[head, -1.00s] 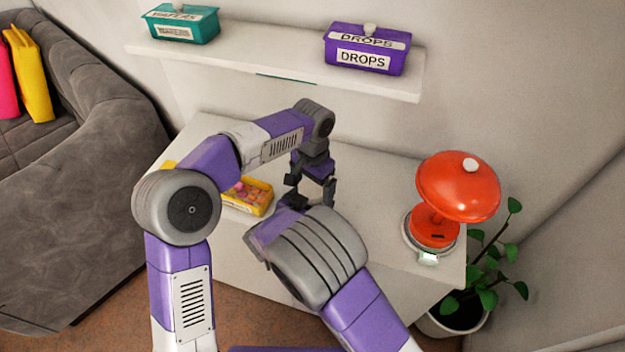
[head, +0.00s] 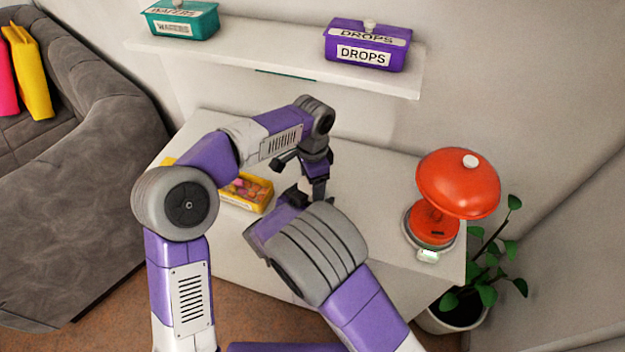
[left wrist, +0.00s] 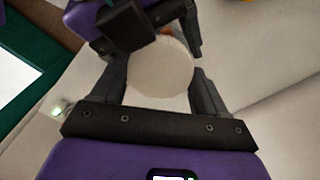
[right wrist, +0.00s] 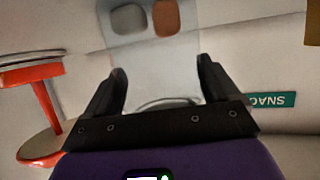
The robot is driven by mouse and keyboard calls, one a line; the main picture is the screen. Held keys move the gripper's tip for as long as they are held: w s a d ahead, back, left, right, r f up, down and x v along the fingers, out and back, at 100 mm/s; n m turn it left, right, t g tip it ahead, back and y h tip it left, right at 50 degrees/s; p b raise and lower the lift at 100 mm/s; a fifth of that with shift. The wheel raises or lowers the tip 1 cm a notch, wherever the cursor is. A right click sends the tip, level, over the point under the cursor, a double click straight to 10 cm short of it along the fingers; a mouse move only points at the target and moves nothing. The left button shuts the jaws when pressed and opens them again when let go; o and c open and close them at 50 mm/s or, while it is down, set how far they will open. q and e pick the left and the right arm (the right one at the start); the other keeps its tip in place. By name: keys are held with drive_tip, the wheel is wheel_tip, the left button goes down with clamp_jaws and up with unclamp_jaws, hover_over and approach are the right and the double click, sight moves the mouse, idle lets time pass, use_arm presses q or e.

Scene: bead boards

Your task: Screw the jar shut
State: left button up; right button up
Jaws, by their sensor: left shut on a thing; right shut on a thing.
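A pale round lid (left wrist: 160,70) lies face-on between the fingers of my left gripper (head: 314,186), which is shut on it from above. A clear jar (right wrist: 183,50) stands between the fingers of my right gripper (right wrist: 160,66), which is shut on its body from the side. Brown and grey pieces show inside the jar. In the left wrist view, the right gripper's dark fingers (left wrist: 125,25) are close beside the lid. In the head view, my arms hide most of the jar. I cannot tell how tightly the lid sits on it.
A yellow box of sweets (head: 246,205) stands on the white cabinet left of the grippers. A red lamp (head: 458,182) stands at its right end. A shelf (head: 270,62) above holds a teal box (head: 180,22) and a purple box (head: 367,50). A plant stands right.

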use_arm(q)
drive_tip(key=shift+m, duration=0.4)
drive_tip(key=o, duration=1.2)
drive_tip(key=shift+c, duration=0.2)
drive_tip(key=shift+r, duration=2.25)
drive_tip(key=shift+r, duration=0.1)
drive_tip(key=shift+c, duration=0.3)
